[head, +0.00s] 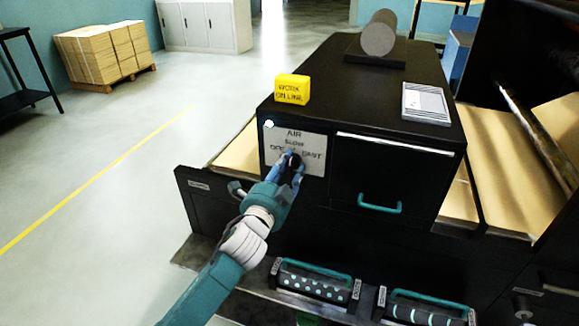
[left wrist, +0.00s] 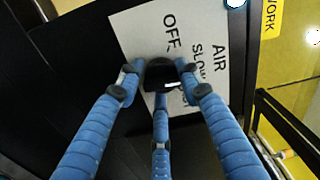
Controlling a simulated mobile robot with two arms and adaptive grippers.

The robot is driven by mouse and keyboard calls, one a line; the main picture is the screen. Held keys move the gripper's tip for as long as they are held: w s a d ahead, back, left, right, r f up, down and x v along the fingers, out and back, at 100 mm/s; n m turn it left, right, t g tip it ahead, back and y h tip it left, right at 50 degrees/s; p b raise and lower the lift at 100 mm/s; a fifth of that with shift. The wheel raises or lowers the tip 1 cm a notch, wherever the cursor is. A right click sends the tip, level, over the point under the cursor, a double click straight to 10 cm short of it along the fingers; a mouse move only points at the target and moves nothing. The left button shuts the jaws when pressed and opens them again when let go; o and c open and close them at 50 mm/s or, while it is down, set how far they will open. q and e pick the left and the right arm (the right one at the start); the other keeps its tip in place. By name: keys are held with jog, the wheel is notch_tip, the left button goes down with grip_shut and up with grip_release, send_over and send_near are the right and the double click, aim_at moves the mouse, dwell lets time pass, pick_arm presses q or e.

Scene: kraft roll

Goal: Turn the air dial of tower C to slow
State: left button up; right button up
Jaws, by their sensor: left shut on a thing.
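A white plate (head: 310,152) on the front of a black cabinet reads AIR, with SLOW at the top, OFF at the left and FAST at the right. The black air dial (left wrist: 160,74) sits in the middle of the plate. My left gripper (head: 292,160) is shut on the dial. In the left wrist view its blue fingers (left wrist: 160,85) close around the dial from several sides. A pale mark shows on the dial, but I cannot tell which word it points to. No tower letter is readable. My right gripper is not in view.
A yellow block (head: 292,88) with black lettering and a white printed card (head: 426,103) lie on the cabinet top, with a grey roll (head: 379,35) behind. A drawer with a teal handle (head: 379,207) is right of the plate. Patterned rollers (head: 313,284) sit below.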

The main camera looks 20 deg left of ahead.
pick_arm(q)
jog(key=shift+a, duration=0.15)
jog(key=o, duration=1.1)
jog(key=shift+a, duration=0.1)
jog(key=shift+s, duration=0.3)
jog(key=s, duration=1.1)
jog(key=shift+s+a, duration=0.2)
